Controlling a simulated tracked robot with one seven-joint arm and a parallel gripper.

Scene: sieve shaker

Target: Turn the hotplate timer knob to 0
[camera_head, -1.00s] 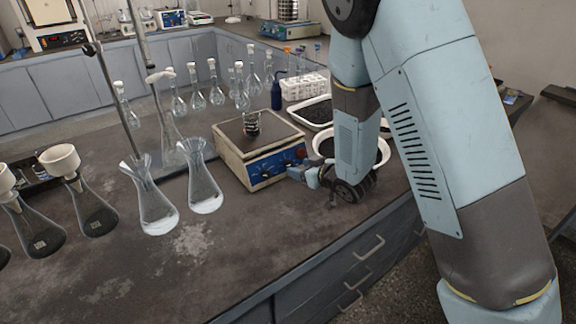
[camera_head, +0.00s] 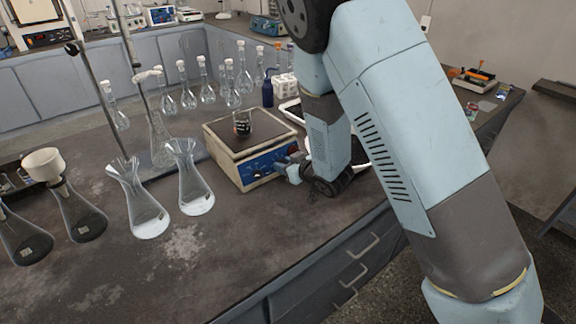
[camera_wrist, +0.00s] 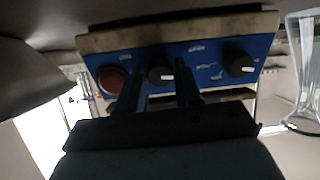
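The hotplate (camera_head: 222,131) stands on the bench with a small beaker (camera_head: 243,123) of dark material on its top. Its blue front panel (camera_head: 262,168) faces my gripper (camera_head: 283,166), which is at the panel's right part. The wrist view shows the panel upside down, with a red button (camera_wrist: 111,80), a middle dark knob (camera_wrist: 160,75) and another dark knob (camera_wrist: 240,65). My gripper (camera_wrist: 159,88) is open, one finger on each side of the middle knob in that view. Contact cannot be told. The labels are too small to read, so which knob is the timer is unclear.
Two clear flasks (camera_head: 190,180) stand left of the hotplate, near a stand rod (camera_head: 97,95). Several volumetric flasks (camera_head: 207,92) and a blue bottle (camera_head: 267,93) stand behind. A white tray (camera_head: 290,111) lies beyond my arm.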

